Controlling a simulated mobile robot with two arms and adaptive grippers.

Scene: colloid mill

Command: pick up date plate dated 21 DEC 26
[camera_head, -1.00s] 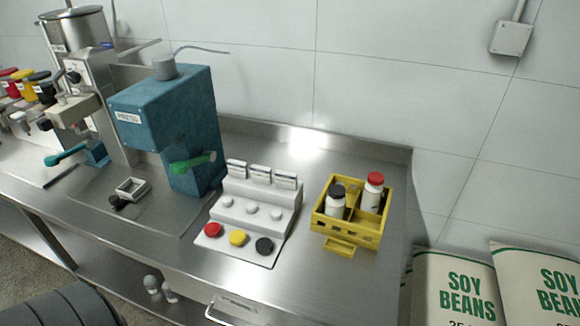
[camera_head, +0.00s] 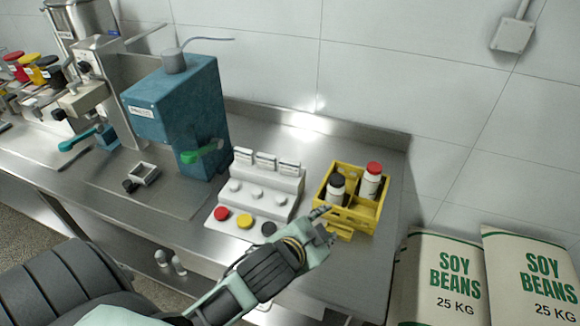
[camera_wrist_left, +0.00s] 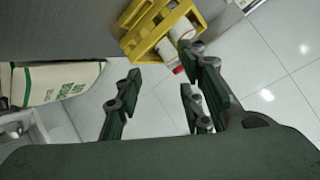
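Three small white date plates, the left one (camera_head: 243,156), the middle one (camera_head: 265,161) and the right one (camera_head: 289,167), stand in a row atop a white stepped stand (camera_head: 226,199). Their print is too small to read, so I cannot tell which is dated 21 DEC 26. My left gripper (camera_head: 325,225) is right of the stand, in front of the yellow crate. In the left wrist view its fingers (camera_wrist_left: 160,95) are spread with nothing between them. My right gripper is not in view.
The yellow crate (camera_head: 366,220) holds a black-capped bottle (camera_head: 336,189) and a red-capped bottle (camera_head: 370,181). Red, yellow and black knobs line the stand's front. A blue machine (camera_head: 180,110) stands left of the stand. Soy bean sacks (camera_head: 445,275) are at lower right.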

